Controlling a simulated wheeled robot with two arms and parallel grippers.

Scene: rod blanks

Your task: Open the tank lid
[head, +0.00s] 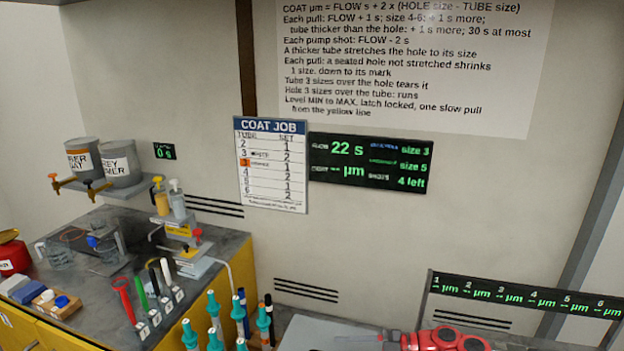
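I cannot make out a tank lid for certain. A small apparatus with pale plates and a red-topped knob (197,236) stands at the back right of the dark bench; whether it is the tank is not clear. Clear glass vessels (107,250) stand to its left, one with a blue part. A red and grey part of my own arm (445,338) shows at the bottom edge, right of centre, over a grey surface. Its fingers cannot be made out clearly. My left gripper is not in view.
Two grey pails (120,162) with taps sit on a wall shelf (135,187). Bottles (178,200), coloured upright rods (124,299) and teal-topped rods (214,308) crowd the bench (95,320) and its right side. A wall display (371,163) reads 22 s.

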